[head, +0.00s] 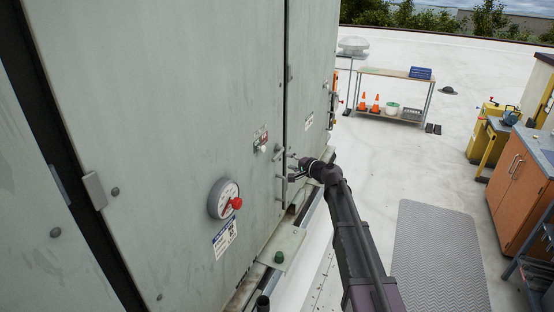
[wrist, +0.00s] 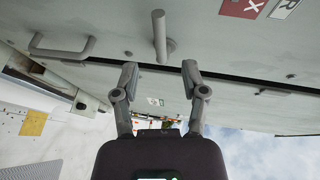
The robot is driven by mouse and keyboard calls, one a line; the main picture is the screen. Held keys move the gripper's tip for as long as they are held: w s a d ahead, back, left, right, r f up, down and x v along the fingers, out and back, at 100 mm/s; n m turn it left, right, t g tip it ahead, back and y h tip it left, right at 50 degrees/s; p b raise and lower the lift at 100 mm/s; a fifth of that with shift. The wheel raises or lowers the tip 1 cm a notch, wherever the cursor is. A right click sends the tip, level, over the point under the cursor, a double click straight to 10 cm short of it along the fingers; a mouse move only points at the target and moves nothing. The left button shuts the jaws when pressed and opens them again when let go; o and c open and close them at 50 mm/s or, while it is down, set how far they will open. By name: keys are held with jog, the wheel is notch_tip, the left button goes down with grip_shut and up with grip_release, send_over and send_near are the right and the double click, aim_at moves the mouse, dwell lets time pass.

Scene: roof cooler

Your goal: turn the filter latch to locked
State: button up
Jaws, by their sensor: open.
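The filter latch appears to be the grey bar (wrist: 159,37) on a short stem on the grey cabinet panel in the wrist view. It stands out ahead of my gripper (wrist: 161,76), between the lines of its two fingers. The fingers are spread apart with nothing between them, and I see no contact with the bar. A red and white label with an X (wrist: 243,7) is on the panel near the latch. In the head view my gripper (head: 295,170) is close to the panel, and the latch is too small and crowded there to make out surely.
A fixed pull handle (wrist: 62,50) is beside the latch. A round gauge with a red knob (head: 223,199) is on the cabinet (head: 160,120) at left. A grey mat (head: 438,262), an orange cabinet (head: 518,190) and a shelf table (head: 395,90) stand right; the white roof between is clear.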

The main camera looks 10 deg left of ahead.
aim_at(278, 157)
jog(key=b+x, duration=0.1)
jog(key=x, duration=0.7)
jog(key=shift+w, duration=0.1)
grip_shut()
